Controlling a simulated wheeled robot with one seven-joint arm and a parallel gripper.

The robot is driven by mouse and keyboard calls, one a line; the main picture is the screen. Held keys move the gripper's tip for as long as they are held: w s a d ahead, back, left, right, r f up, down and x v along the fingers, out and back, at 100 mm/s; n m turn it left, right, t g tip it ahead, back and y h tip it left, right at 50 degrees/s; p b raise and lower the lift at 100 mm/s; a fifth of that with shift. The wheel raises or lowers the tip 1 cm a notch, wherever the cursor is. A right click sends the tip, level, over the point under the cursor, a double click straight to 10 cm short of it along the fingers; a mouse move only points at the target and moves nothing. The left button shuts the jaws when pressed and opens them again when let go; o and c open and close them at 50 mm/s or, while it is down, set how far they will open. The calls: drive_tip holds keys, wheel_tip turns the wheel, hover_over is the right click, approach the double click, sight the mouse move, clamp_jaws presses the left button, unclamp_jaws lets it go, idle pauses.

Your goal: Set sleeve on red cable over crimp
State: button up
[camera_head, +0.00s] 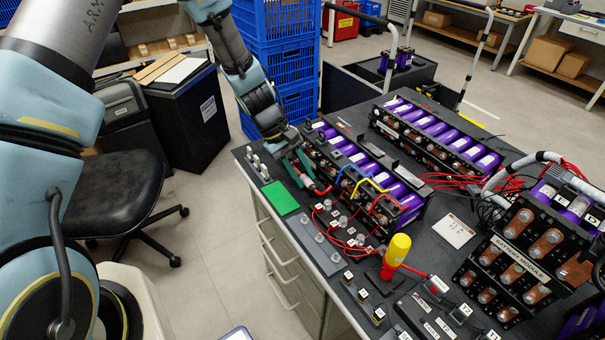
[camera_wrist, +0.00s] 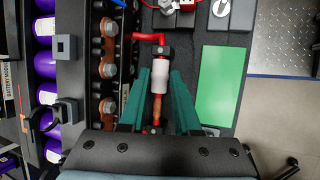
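In the wrist view, a white sleeve (camera_wrist: 158,75) sits between the tips of my gripper (camera_wrist: 159,80), in line with the red cable (camera_wrist: 145,37) that bends in from the upper left. A copper-coloured piece (camera_wrist: 156,110), perhaps the crimp, shows below the sleeve between the green fingers. Little or no gap shows between fingers and sleeve; I cannot tell whether they touch.
A battery module (camera_head: 360,170) with purple cells and bolted copper bars stands close beside my gripper. A green card (camera_head: 280,198) lies on the bench on the other side.

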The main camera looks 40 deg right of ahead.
clamp_jaws()
idle(0.9)
